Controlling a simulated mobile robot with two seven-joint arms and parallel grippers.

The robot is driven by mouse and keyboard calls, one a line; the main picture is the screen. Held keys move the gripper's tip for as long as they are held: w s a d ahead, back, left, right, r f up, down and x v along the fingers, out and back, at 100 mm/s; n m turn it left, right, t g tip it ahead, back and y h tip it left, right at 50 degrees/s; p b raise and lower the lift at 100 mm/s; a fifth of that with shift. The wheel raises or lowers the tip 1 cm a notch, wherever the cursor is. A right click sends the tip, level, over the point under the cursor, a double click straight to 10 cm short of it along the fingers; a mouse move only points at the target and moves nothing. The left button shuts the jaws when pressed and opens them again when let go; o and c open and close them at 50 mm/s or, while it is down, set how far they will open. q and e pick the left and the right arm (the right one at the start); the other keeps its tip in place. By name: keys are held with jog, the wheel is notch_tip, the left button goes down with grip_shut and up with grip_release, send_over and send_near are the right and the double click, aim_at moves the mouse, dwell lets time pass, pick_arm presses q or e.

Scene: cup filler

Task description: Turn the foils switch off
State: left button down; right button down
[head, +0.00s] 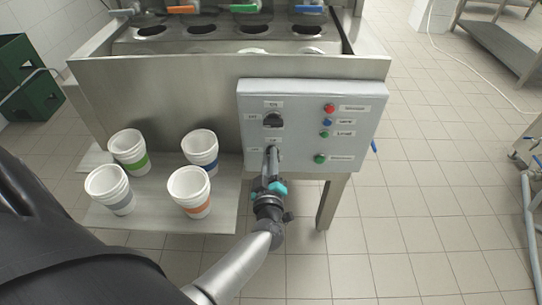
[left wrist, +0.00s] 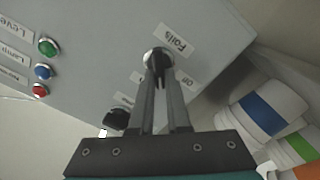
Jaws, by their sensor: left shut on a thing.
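The grey control panel (head: 300,100) is on the front of the steel machine. It has two rotary switches, one above the other on its left half. The upper black knob (head: 273,120) is free and also shows in the left wrist view (left wrist: 117,119). The foils switch (left wrist: 149,57) is the lower one, beside the "Foils" label (left wrist: 173,40) and an "Off" label (left wrist: 187,81). My left gripper (head: 272,153) reaches up from below, with its fingertips shut on the foils switch knob. The fingers hide most of the knob, so its exact setting is unclear. My right gripper is not in view.
Coloured buttons and lamps, such as a red one (head: 329,108), sit on the panel's right half. Several stacked white cups (head: 189,186) stand on a steel shelf (head: 150,215) left of my gripper.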

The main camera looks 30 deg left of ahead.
pick_arm(q)
jog(key=shift+s+a+f+n+b, duration=0.15)
jog(key=shift+n+b, duration=0.15)
jog(key=shift+n, duration=1.35)
jog(key=shift+w+d+f+n+b, duration=0.1)
jog(key=shift+f+n+b, duration=0.15)
jog(key=shift+n, duration=1.35)
jog(key=shift+s+a+f+n+b, duration=0.1)
jog(key=shift+n+b, duration=0.25)
jog(key=shift+n, duration=1.3)
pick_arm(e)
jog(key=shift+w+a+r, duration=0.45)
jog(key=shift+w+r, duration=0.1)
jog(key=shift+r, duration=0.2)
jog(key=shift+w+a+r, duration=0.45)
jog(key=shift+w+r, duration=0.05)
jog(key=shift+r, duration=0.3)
pick_arm(q)
jog(key=c, duration=0.9)
grip_release()
